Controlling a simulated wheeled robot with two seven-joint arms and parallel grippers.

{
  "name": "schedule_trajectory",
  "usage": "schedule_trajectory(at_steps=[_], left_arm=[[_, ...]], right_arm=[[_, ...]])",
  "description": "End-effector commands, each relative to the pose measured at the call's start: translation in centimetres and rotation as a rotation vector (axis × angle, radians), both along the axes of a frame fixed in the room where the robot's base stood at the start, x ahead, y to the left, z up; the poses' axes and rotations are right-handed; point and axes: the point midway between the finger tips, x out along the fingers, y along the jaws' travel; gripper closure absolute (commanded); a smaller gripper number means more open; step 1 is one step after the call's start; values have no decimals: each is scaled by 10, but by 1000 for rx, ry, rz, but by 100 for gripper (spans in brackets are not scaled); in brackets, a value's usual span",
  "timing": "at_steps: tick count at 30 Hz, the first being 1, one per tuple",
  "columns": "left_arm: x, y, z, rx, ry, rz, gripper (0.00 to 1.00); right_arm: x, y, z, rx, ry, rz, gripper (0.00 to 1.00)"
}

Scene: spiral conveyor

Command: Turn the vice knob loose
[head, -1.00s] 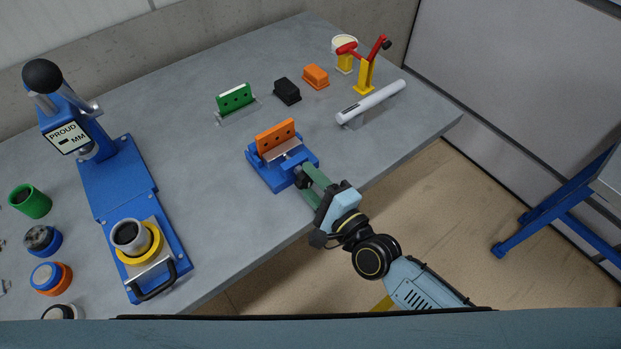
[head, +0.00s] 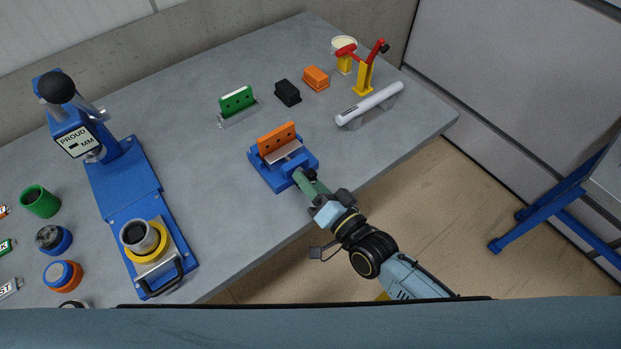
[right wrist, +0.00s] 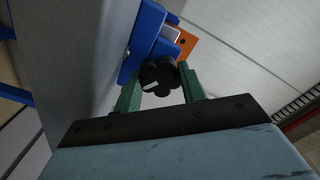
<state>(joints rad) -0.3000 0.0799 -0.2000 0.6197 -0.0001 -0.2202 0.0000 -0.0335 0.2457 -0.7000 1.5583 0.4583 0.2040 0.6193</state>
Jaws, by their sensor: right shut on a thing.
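A blue vice (head: 268,177) stands near the table's front edge, with an upright orange block (head: 277,139) in its jaws. In the right wrist view the vice (right wrist: 146,38) is at the top, with the orange block (right wrist: 188,46) behind it. The black lobed vice knob (right wrist: 158,76) with a white mark sits between the green fingers. My right gripper (head: 304,180) reaches the vice from the front right and is shut on the knob. In the right wrist view its fingertips (right wrist: 160,82) are on either side of the knob. My left gripper is not in view.
A blue press (head: 115,175) with a black ball handle stands at the left, with several coloured cups near it. A green block (head: 237,101), a black block (head: 287,92), a small orange block (head: 316,77) and a white cylinder (head: 369,104) lie behind and right. Bare table surrounds the vice.

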Motion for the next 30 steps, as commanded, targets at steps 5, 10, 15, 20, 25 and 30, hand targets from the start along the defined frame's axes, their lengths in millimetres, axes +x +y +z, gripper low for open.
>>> schedule_trajectory(at_steps=[5,10,15,20,25,30], left_arm=[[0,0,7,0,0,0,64],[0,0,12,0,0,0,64],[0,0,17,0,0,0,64],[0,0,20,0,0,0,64],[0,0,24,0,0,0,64],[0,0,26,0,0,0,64]], right_arm=[[0,0,1,-137,-97,0,82],[-1,0,1,-268,-193,0,82],[-1,0,1,-398,-287,0,82],[-1,0,0,-521,-376,0,82],[-1,0,0,-652,-472,0,82],[-1,1,0,-781,-566,0,82]])
